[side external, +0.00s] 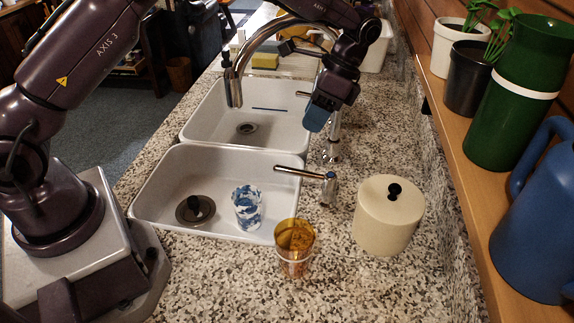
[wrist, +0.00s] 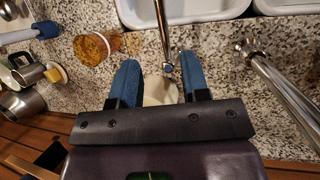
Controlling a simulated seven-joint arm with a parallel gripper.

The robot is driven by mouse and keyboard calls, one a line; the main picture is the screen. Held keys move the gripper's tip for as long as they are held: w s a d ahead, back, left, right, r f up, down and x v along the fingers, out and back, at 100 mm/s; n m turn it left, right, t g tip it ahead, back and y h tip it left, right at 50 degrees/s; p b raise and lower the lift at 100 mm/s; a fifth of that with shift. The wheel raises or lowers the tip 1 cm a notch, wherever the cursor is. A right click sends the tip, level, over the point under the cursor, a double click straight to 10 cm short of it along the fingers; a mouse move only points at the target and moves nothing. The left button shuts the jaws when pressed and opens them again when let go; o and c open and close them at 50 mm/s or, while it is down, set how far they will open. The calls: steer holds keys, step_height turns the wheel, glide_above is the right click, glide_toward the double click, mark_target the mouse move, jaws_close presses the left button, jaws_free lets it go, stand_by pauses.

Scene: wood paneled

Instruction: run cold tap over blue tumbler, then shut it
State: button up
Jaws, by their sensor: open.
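The blue tumbler (side external: 246,208), patterned blue and white, stands in the near basin (side external: 150,207) right of the drain. The curved metal spout (side external: 233,88) hangs over the far basin; no water shows. One tap lever (side external: 300,172) reaches over the near basin's rim; another (side external: 304,94) is by the far basin. No hot or cold mark is readable. My gripper (side external: 317,118) is above the counter beside the spout's column, its blue fingers pointing down. In the wrist view my gripper (wrist: 159,75) is open and empty; the near tap's lever (wrist: 164,38) shows between and beyond the fingers.
An amber glass (side external: 294,244) and a cream lidded canister (side external: 385,218) stand on the counter near the tap. A wooden shelf (side external: 455,165) at right holds pots, a green vessel (side external: 510,110) and a blue jug (side external: 540,225). Speckled counter is free at the front.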

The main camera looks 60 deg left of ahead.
steer(key=x, duration=1.3)
steer(key=shift+w, duration=0.1)
